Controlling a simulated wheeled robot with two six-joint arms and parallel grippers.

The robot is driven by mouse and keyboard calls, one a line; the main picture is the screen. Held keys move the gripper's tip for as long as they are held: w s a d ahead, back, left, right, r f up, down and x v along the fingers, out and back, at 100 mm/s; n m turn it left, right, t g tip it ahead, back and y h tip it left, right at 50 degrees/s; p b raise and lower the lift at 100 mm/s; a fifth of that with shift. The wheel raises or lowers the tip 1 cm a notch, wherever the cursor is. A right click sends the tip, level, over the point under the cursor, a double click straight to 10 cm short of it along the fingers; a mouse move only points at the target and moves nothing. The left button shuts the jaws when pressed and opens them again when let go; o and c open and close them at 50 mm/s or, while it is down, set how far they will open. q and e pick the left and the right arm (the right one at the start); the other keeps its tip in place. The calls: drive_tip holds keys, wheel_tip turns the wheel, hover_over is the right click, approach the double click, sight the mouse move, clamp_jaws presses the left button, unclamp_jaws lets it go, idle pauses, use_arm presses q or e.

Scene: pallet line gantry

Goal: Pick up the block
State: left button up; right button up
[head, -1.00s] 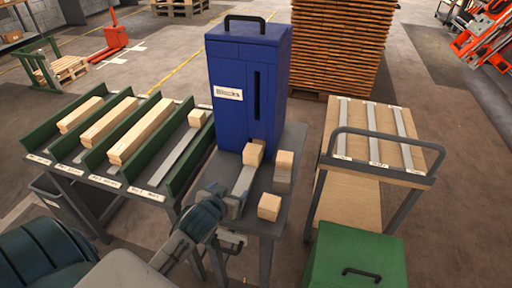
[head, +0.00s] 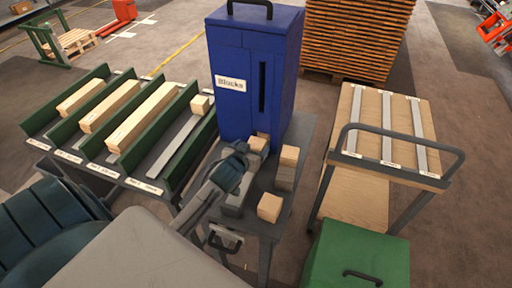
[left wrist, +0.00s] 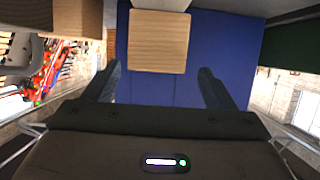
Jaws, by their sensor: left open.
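A light wooden block (head: 258,143) sits at the foot of the blue dispenser (head: 232,112), which is labelled "Blocks". My left gripper (head: 243,154) is close in front of this block and partly covers it. In the left wrist view the block's square face (left wrist: 158,41) lies ahead, between the lines of my left gripper's two spread fingers (left wrist: 158,82). The fingers are open with nothing held; I cannot tell the exact gap to the block. The right gripper is not in view.
On the same grey stand, a wooden block (head: 289,155) rests on a grey one (head: 285,178), and another block (head: 270,207) lies nearer. Green-walled lanes (head: 180,150) hold wood at left. A cart (head: 350,120) stands at right, a green box (head: 350,262) in front.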

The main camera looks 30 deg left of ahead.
sight(255, 146)
use_arm(q)
drive_tip(key=x, duration=0.2)
drive_tip(key=p+x, duration=0.1)
drive_tip(key=shift+w+d, duration=0.2)
drive_tip(key=shift+w, duration=0.05)
drive_tip(key=shift+w+a+f, duration=0.1)
drive_tip(key=shift+w+f, duration=0.2)
drive_tip(key=shift+s, duration=0.1)
drive_tip(key=c, duration=1.1)
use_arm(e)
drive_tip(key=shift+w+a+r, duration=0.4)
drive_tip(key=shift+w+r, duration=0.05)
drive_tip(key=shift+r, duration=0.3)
use_arm(q)
drive_tip(key=shift+r, duration=0.15)
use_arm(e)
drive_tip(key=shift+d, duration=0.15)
